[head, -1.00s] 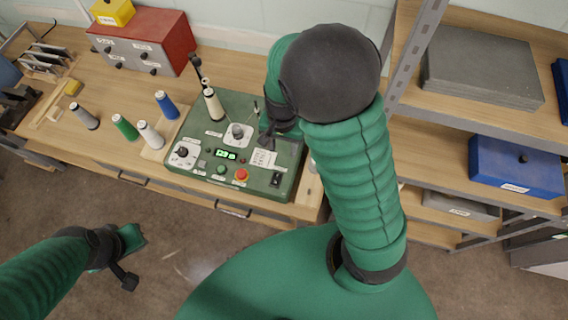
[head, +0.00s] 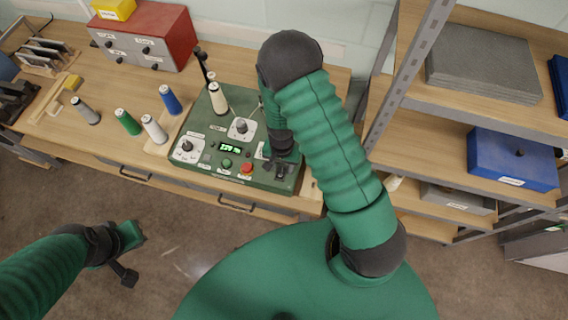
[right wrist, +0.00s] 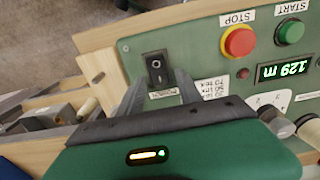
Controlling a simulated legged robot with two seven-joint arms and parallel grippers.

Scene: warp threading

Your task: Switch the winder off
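The winder is a green box (head: 205,168) on the wooden bench, with a lit display (head: 231,146), knobs and a cone of cream yarn (head: 218,99). In the right wrist view its black rocker power switch (right wrist: 157,68) sits on the panel, and the display (right wrist: 284,70) reads 129 m upside down. My right gripper (head: 281,173) is over the panel's right end and hides the switch in the head view. In the wrist view its two fingers (right wrist: 160,92) are apart, just short of the switch, holding nothing. My left gripper (head: 127,262) hangs over the floor, away from the bench; its opening is unclear.
A red stop button (right wrist: 239,41) and a green start button (right wrist: 289,31) lie near the switch. Yarn cones, including a green one (head: 127,122), stand left of the winder. A red box (head: 146,38) is behind them. A metal shelf (head: 409,75) rises at the right.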

